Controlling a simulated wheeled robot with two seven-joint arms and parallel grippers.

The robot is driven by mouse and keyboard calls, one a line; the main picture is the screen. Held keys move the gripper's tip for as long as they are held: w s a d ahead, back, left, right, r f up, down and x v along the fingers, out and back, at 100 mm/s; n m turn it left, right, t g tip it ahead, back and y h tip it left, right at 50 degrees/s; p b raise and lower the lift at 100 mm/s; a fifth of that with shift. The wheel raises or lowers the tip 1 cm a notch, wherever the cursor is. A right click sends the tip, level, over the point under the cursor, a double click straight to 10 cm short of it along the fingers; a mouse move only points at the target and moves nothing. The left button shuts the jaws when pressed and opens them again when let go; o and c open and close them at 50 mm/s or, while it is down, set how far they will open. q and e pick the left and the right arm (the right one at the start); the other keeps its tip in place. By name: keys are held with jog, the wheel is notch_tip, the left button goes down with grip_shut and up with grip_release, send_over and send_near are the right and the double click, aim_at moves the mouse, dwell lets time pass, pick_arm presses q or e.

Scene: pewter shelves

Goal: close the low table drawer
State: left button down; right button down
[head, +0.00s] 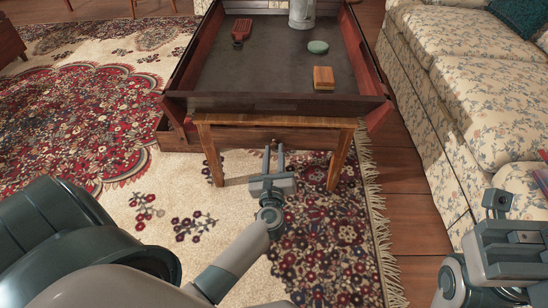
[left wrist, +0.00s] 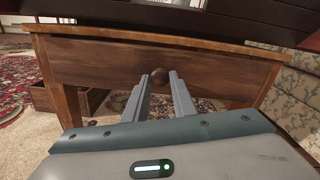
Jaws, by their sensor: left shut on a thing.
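The low table (head: 275,122) stands ahead on wooden legs, under a dark tray-like box. Its drawer front (left wrist: 215,77) is a brown wooden panel between two legs in the left wrist view. A small round knob (left wrist: 158,76) sits at the middle of that panel. My left gripper (head: 273,160) is low in front of the table, between its legs in the head view. In the left wrist view its fingers (left wrist: 158,84) are on both sides of the knob, shut on it. How far the drawer stands out is hard to tell. My right gripper (head: 520,192) is apart at the right, open and empty.
The box (head: 270,103) holds a wooden block (head: 324,77), a green disc (head: 318,47), a red object (head: 241,30) and a metal cylinder (head: 302,14). A floral sofa (head: 465,85) stands close on the right. The patterned rug (head: 80,110) is open on the left.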

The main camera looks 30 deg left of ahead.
pick_arm(q)
jog(key=shift+x, duration=1.2)
jog(key=shift+a+r, duration=0.1)
jog(key=c, duration=1.6)
grip_release()
jog(key=shift+c, duration=0.2)
jog(key=shift+o, duration=0.9)
jog(key=shift+w, duration=0.1)
